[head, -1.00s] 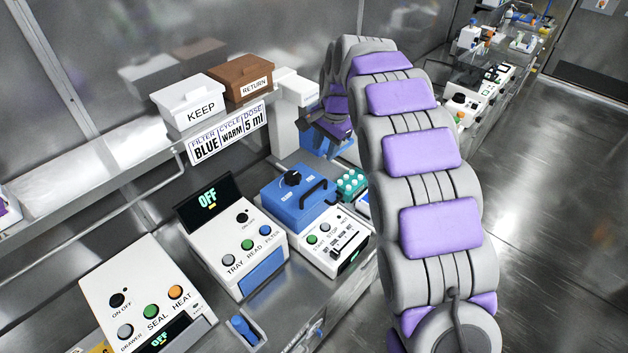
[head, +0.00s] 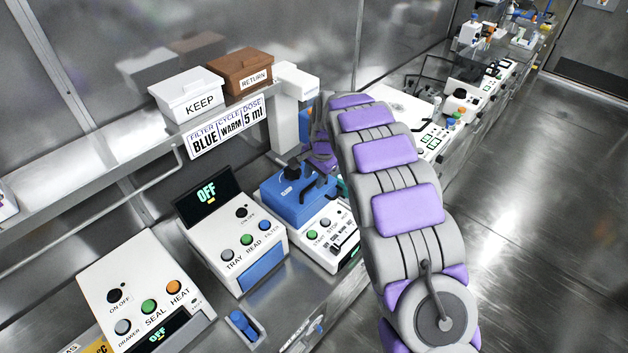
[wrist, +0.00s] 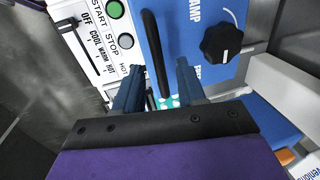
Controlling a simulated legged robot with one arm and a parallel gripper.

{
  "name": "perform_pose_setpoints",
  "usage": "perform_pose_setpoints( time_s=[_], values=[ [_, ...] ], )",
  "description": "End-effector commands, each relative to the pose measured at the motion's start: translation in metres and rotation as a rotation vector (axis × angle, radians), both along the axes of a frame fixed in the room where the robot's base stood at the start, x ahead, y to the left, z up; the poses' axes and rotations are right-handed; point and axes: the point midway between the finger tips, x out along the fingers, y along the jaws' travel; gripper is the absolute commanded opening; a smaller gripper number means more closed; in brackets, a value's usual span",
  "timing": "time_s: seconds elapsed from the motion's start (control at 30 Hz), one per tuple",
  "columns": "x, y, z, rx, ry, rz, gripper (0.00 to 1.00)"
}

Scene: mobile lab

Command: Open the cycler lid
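The cycler (head: 335,237) is a white box with START and STOP buttons and a mode slider. Its blue lid (head: 290,205) lies shut on top, with a black clamp knob (head: 291,171) and a black bar handle. In the wrist view the blue lid (wrist: 185,22), the clamp knob (wrist: 221,42) and the handle (wrist: 152,45) are close. My gripper (wrist: 159,66) is open, with one blue finger on each side of the handle in the picture; I cannot tell whether they touch it. In the head view my gripper (head: 319,168) is over the lid's right side and partly hides the handle.
A white reader (head: 236,245) with an OFF display stands left of the cycler, and a sealer (head: 145,290) further left. The shelf above holds the KEEP box (head: 187,95) and the brown RETURN box (head: 240,73). A white upright device (head: 285,120) stands behind the lid.

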Motion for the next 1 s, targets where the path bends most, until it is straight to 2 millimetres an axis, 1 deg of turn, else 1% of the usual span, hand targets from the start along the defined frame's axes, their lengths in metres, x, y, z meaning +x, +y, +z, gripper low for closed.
perform_pose_setpoints(
  time_s=[0.03, 0.2, 0.47, 0.57, 0.9, 1.0],
  values=[
    [0.0, 0.001, -0.006, 0.0, 0.003, 0.0, 0.4],
    [0.001, 0.002, -0.015, 0.0, 0.001, 0.0, 0.4],
    [0.002, 0.002, -0.016, 0.0, 0.0, 0.0, 0.4],
    [0.002, 0.002, -0.016, 0.0, 0.0, 0.0, 0.32],
    [0.002, 0.002, -0.016, 0.0, 0.0, 0.0, 0.0],
    [0.002, 0.003, -0.016, 0.0, 0.0, 0.0, 0.0]
  ],
)
